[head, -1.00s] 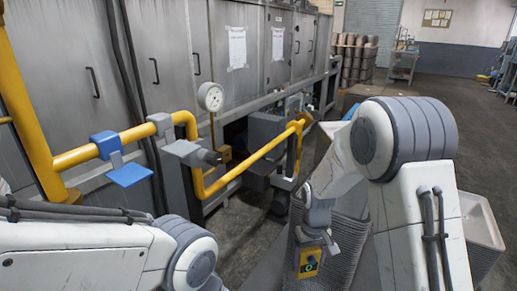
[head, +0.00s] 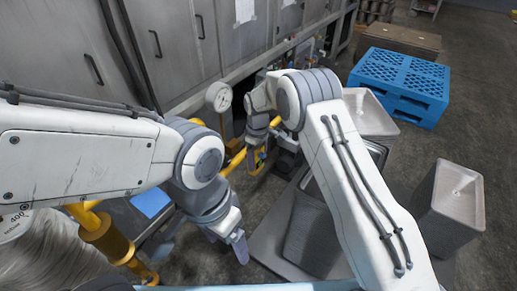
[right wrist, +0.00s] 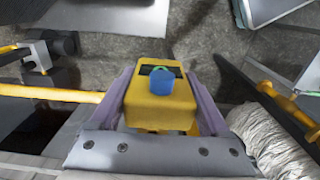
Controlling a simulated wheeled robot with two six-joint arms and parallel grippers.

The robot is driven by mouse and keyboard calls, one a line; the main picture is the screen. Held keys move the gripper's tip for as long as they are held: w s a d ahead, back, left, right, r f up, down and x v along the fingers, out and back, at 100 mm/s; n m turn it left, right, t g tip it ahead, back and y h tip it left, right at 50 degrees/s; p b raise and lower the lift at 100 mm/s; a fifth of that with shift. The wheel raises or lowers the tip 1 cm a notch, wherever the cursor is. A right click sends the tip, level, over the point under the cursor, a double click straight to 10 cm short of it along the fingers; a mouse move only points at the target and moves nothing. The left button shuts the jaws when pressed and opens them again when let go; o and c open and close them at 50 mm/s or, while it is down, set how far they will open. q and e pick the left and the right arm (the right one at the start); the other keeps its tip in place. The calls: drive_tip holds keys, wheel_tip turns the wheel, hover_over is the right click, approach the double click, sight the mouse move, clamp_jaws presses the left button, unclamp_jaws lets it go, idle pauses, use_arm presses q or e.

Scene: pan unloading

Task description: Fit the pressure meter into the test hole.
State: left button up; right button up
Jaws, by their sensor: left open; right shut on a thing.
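The pressure meter is a yellow box with a blue cap and a dark window. In the right wrist view the meter (right wrist: 160,112) sits between the two fingers of my right gripper (right wrist: 162,95), which is shut on it. In the head view the meter (head: 257,161) hangs from my right gripper (head: 262,146), close to the yellow pipework (head: 234,160). Whether it touches the pipe I cannot tell. My left gripper (head: 237,246) is open and empty, lower and nearer, pointing down over the floor. I cannot make out the test hole in either view.
A round white dial gauge (head: 218,97) stands by the metal cabinets (head: 170,45). A blue plate (head: 150,202) is partly behind my left arm. A blue pallet (head: 402,84) and a grey bin (head: 450,205) stand at right, with clear floor between.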

drive_tip(key=shift+w+a, duration=0.3)
drive_tip(key=shift+w, duration=0.2)
drive_tip(key=shift+w+a+b, duration=0.35)
drive_tip(key=shift+w+a, duration=0.35)
drive_tip(key=shift+a, duration=0.35)
drive_tip(key=shift+w+a, duration=0.5)
drive_tip(key=shift+a, duration=0.2)
drive_tip(key=shift+w+a, duration=0.5)
drive_tip(key=shift+a, duration=0.2)
idle(1.2)
drive_tip(key=o, duration=1.2)
drive_tip(key=shift+o, duration=0.2)
